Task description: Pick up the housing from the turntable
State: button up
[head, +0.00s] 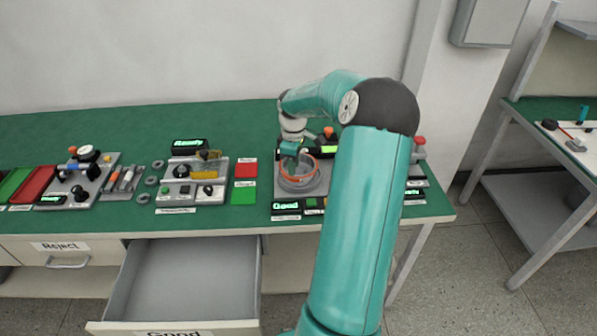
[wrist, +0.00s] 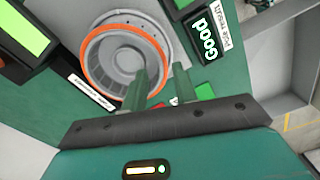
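The housing is a round grey part with an orange rim, seated on the turntable. It shows in the head view (head: 298,183) and in the upper middle of the wrist view (wrist: 125,50). My gripper (head: 293,158) is at the back edge of the housing in the head view. In the wrist view its two green fingers (wrist: 161,72) stand apart with a gap between them. The left finger overlaps the orange rim and the right finger lies outside it. I cannot tell whether they touch the housing. The turntable is mostly hidden under the housing.
A display reading "Good" (wrist: 203,38) stands close beside the housing. Red (head: 246,169) and green (head: 244,192) pads lie left of the turntable. An open, empty drawer (head: 190,280) juts out below the bench front. Several fixtures crowd the bench's left.

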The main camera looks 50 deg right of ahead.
aim_at(299, 169)
jog(key=shift+f, duration=1.6)
grip_shut()
jog(key=shift+d+r, duration=0.1)
jog(key=shift+r, duration=0.1)
